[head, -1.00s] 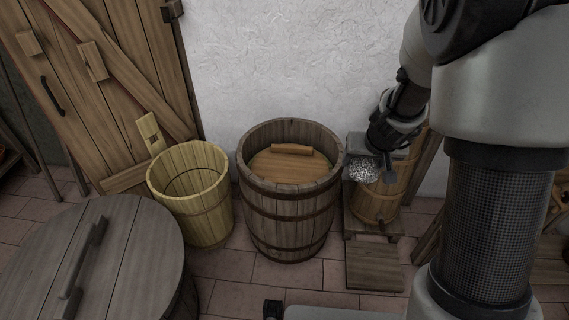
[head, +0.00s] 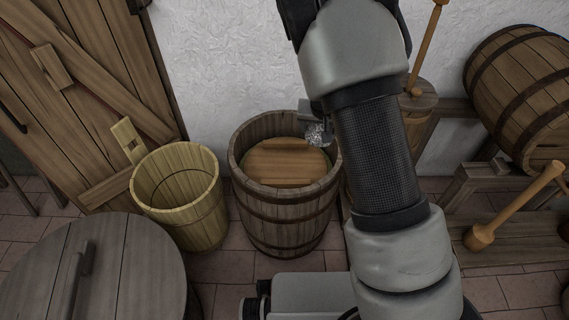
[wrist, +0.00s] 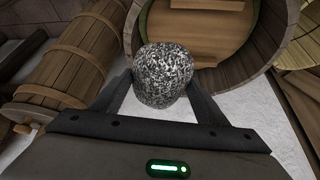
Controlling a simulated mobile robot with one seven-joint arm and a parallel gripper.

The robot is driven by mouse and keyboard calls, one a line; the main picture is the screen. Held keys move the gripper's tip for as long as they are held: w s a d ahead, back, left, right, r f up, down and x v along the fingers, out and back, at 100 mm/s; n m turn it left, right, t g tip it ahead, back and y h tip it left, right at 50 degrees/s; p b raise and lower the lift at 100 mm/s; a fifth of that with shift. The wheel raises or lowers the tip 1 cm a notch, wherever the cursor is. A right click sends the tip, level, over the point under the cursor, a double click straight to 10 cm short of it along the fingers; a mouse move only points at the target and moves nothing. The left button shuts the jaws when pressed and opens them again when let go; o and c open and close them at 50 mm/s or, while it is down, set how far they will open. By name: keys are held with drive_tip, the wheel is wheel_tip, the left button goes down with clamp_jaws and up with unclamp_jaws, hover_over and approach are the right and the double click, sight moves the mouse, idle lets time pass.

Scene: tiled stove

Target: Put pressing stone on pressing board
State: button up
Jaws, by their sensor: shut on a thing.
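The pressing stone (wrist: 164,75), a speckled black-and-white rounded stone, is gripped between the two dark fingers of my gripper (wrist: 163,90) in the wrist view. In the head view the stone (head: 318,134) shows small at the right back rim of the open wooden barrel (head: 283,205), held up in the air. The pressing board (head: 287,162), a round brown plank disc, lies inside that barrel below the rim. It also shows at the top of the wrist view (wrist: 185,35), beyond the stone. My arm covers part of the area right of the barrel.
A pale bucket (head: 180,215) stands left of the barrel, and a large lidded tub (head: 120,275) is at lower left. A plank door (head: 75,70) is behind. A big keg (head: 525,85) on a stand is at right. A wooden mallet (head: 510,210) lies lower right.

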drive_tip(key=w+a+f+p, duration=0.2)
drive_tip(key=w+a+f, duration=0.3)
drive_tip(key=m, duration=0.1)
hover_over(286, 163)
drive_tip(key=s, duration=0.2)
wheel_tip(286, 163, down, 6)
drive_tip(key=f, duration=0.1)
drive_tip(key=shift+h, duration=0.4)
drive_tip(key=f, duration=0.3)
drive_tip(key=f+b, duration=0.1)
drive_tip(key=f, duration=0.1)
drive_tip(key=shift+s+a+f, duration=0.1)
drive_tip(key=shift+a+f, duration=0.15)
drive_tip(key=shift+a, duration=0.1)
drive_tip(key=shift+f+b, duration=0.55)
drive_tip(key=shift+f, duration=1.65)
drive_tip(key=shift+f, duration=0.2)
drive_tip(key=o, duration=2.1)
drive_tip(key=shift+s+f, duration=0.1)
drive_tip(key=shift+s, duration=0.05)
